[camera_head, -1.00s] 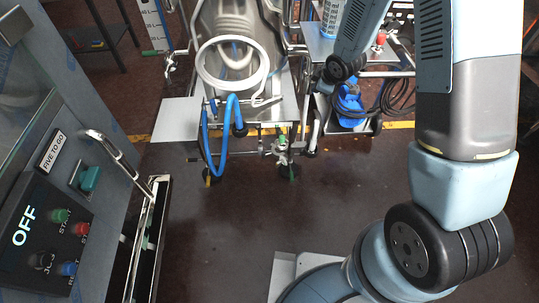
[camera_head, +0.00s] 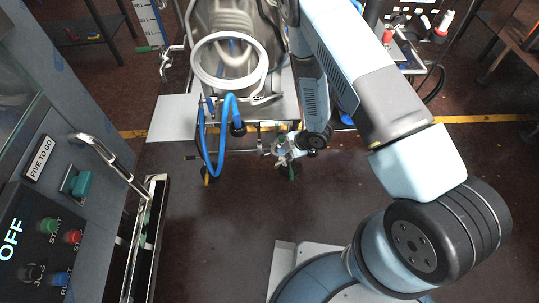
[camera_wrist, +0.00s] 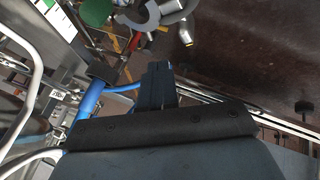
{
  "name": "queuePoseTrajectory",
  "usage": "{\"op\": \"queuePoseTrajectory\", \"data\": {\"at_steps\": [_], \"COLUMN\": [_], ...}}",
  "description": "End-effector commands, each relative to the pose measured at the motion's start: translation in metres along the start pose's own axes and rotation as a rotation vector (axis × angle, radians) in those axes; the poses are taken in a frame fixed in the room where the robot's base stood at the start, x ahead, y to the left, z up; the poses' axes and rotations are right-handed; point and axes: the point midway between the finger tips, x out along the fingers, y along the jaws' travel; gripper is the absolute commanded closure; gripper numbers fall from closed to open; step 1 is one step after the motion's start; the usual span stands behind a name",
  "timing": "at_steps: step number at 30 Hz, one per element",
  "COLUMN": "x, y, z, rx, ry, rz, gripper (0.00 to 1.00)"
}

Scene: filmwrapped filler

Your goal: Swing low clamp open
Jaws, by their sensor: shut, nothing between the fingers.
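The low metal fitting (camera_head: 283,152), with a small green part under it, is at the lower front of the machine. I take it for the low clamp; its latch is too small to read. In the wrist view a shiny metal fitting (camera_wrist: 150,14) with a green knob (camera_wrist: 95,10) shows at the top edge, beyond my fingers; I cannot tell if it is open or closed. My gripper (camera_wrist: 158,72) is shut and empty, apart from that fitting. In the head view my wrist is just right of the low fitting, and my fingers cannot be made out there.
A blue hose (camera_head: 222,155) loops down left of the fitting and passes close to my fingers in the wrist view. A grey plate (camera_head: 174,118) sticks out at left. A control panel (camera_head: 45,225) and metal rail (camera_head: 150,240) stand at near left. The middle floor is clear.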

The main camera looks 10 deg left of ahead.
Motion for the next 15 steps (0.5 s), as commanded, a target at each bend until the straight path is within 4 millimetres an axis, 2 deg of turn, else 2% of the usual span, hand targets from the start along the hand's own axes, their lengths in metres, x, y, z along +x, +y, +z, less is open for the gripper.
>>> {"op": "queuePoseTrajectory", "data": {"at_steps": [5, 15], "x": [0.015, 0.070], "y": [-0.004, -0.005], "z": [-0.005, -0.009], "rx": [-0.013, -0.018], "ry": [0.011, 0.013], "rz": [-0.007, -0.010], "gripper": [1.00, 1.00]}}
